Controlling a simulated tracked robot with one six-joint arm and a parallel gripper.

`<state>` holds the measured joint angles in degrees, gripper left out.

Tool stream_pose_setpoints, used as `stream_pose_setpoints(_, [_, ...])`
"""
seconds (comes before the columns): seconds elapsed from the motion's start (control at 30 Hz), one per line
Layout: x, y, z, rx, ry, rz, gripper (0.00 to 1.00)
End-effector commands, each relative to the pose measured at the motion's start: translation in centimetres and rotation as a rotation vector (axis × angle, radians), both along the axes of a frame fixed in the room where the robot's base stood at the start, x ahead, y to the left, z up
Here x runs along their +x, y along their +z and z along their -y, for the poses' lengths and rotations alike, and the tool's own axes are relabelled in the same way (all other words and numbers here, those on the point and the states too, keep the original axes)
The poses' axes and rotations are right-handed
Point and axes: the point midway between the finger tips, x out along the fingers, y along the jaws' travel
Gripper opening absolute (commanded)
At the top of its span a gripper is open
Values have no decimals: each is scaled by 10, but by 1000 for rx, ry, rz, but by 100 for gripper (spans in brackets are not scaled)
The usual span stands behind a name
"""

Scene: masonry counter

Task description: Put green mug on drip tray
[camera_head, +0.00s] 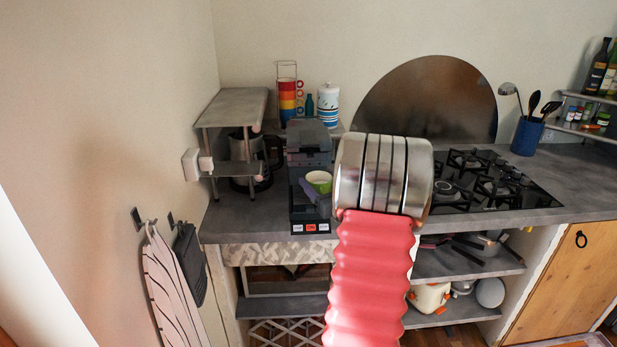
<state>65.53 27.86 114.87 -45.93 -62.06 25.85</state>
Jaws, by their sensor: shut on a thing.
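The green mug (319,181) is a small cup with a pale green outside and a white inside. It is at the front of the dark coffee machine (309,152), over the drip tray area (297,207). My gripper (312,190) is largely hidden behind my arm's metal and red links; a grey finger part shows against the mug's lower left side. It is shut on the mug. I cannot tell whether the mug's base touches the tray.
A grey shelf stand (233,107) with a pot under it stands left of the machine. Stacked coloured cups (288,98) and a white canister (328,103) stand behind. A gas hob (490,180) lies to the right. Some bare counter (232,220) shows at the front left.

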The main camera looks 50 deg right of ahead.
Motion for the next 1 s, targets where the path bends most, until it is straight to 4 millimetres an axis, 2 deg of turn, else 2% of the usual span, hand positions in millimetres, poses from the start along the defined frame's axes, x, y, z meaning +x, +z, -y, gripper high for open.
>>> stream_pose_setpoints(0.1, [21, 0, 9, -2, 3, 0, 40])
stream_pose_setpoints(0.2, [31, 1, 16, -2, 1, 1, 40])
stream_pose_setpoints(0.63, [36, 1, 19, -2, -1, 1, 40])
stream_pose_setpoints(0.9, [67, 0, 33, -2, 1, 1, 40])
stream_pose_setpoints(1.0, [65, -12, 34, 1, -2, 0, 40])
